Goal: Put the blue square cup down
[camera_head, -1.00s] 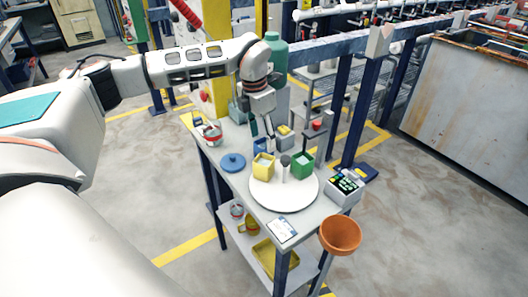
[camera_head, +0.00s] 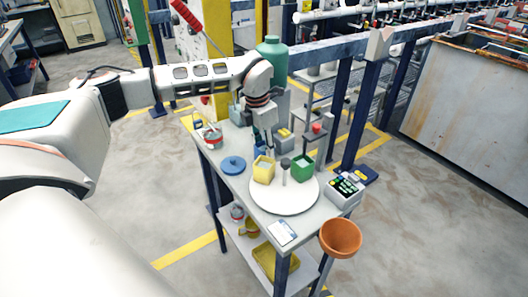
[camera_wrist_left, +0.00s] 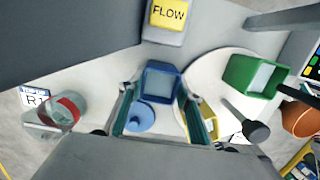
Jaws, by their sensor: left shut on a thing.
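My left gripper (camera_head: 264,146) is over the back of the small table, behind the yellow square cup (camera_head: 263,171). In the left wrist view, the blue square cup (camera_wrist_left: 160,83) is between the two fingers of my left gripper (camera_wrist_left: 158,108), which is shut on it. In the head view the blue cup (camera_head: 257,151) is mostly hidden by the gripper and the yellow cup. It looks upright; I cannot tell whether its base touches the table. A white round plate (camera_head: 282,207) is just in front. My right gripper is not in view.
The yellow cup and a green square cup (camera_head: 302,166) stand on the plate, with a dark-topped post (camera_head: 285,168) between them. A blue disc (camera_head: 233,164) lies left. A yellow FLOW block (camera_wrist_left: 167,14) is close behind. An orange bowl (camera_head: 340,237) is at the front right.

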